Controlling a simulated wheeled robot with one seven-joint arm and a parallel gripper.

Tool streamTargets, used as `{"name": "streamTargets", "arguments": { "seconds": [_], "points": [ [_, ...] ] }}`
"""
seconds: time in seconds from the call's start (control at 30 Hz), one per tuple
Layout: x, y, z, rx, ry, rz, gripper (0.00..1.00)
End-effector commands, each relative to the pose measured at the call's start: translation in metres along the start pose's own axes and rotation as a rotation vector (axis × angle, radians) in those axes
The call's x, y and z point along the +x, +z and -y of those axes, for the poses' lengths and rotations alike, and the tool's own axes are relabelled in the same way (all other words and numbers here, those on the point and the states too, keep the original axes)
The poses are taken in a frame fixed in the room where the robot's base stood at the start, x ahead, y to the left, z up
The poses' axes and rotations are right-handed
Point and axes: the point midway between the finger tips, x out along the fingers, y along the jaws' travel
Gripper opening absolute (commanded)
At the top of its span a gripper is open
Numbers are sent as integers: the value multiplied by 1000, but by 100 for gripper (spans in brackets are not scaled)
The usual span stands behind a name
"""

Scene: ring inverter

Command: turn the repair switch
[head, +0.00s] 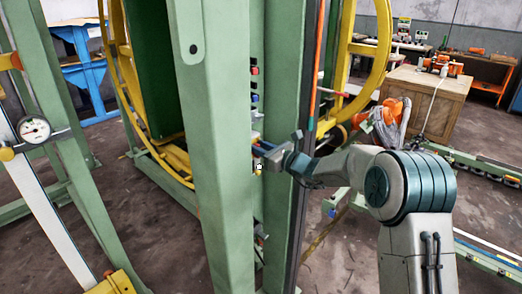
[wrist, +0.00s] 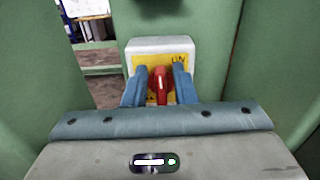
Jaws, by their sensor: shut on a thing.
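The repair switch (wrist: 160,86) is a red knob on a yellow plate (wrist: 184,60) at the front of a pale box (wrist: 158,44). The box is fixed to a green surface in the wrist view. My gripper (wrist: 160,90) has its two blue-grey fingers on either side of the knob, shut on it. In the head view my gripper (head: 258,150) reaches in at the green column, and the knob itself is hidden there. The knob's handle looks about upright in the wrist view.
A green column (head: 222,150) stands just left of my gripper. Several small coloured buttons (head: 254,72) sit above it. A yellow ring (head: 385,45) rises behind. A pressure gauge (head: 34,128) is at the far left, and a wooden crate (head: 425,100) stands at the right.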

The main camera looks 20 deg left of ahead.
Motion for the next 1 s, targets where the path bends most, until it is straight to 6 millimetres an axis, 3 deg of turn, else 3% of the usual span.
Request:
{"name": "streamTargets", "arguments": {
  "seconds": [0.37,1.0],
  "points": [
    [-1,-12,-4,-214,-1,0,0],
    [-2,-23,-10,-754,-4,-13,0]
  ]
}}
